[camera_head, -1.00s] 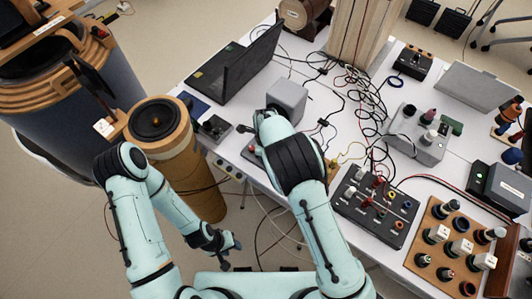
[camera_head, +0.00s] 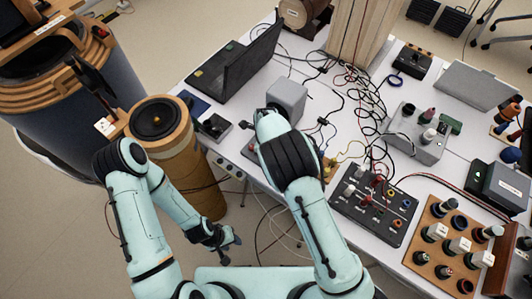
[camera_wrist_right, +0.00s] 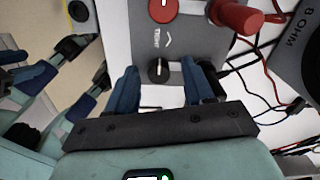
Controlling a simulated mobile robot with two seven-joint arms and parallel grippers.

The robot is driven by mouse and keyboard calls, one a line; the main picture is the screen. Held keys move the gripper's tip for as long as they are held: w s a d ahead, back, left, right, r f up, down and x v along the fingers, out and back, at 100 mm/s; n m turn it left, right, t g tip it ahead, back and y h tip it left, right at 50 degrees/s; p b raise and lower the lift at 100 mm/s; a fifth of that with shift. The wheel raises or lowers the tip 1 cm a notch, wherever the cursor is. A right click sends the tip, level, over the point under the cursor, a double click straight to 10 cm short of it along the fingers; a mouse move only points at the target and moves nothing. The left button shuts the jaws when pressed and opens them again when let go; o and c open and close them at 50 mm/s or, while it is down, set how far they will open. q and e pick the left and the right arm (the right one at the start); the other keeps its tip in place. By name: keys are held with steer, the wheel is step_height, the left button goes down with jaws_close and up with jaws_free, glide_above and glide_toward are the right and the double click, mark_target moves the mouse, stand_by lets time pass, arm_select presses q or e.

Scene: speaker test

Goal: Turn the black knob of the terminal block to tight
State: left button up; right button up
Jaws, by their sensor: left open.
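In the right wrist view, the black knob (camera_wrist_right: 158,70) sits on a grey panel (camera_wrist_right: 180,45) with small white print and a white arrow mark. My right gripper (camera_wrist_right: 163,76) has its blue fingers apart, one on each side of the knob, with a gap on both sides. In the head view my right arm covers this gripper and the knob; only a small part of the grey block (camera_head: 250,150) shows beside the arm. My left gripper (camera_head: 222,243) is open and empty in front of the table, below its surface.
A red knob (camera_wrist_right: 162,9) and a red terminal (camera_wrist_right: 237,16) stand on the panel close to my right fingers. A grey cube (camera_head: 287,98), a laptop (camera_head: 238,68) and tangled cables (camera_head: 365,125) lie nearby. A black terminal panel (camera_head: 375,215) is to the right.

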step_height(320, 180, up, 13)
steer(key=shift+r+p, duration=0.2)
steer(key=shift+p, duration=0.1)
stand_by(0.4)
stand_by(0.5)
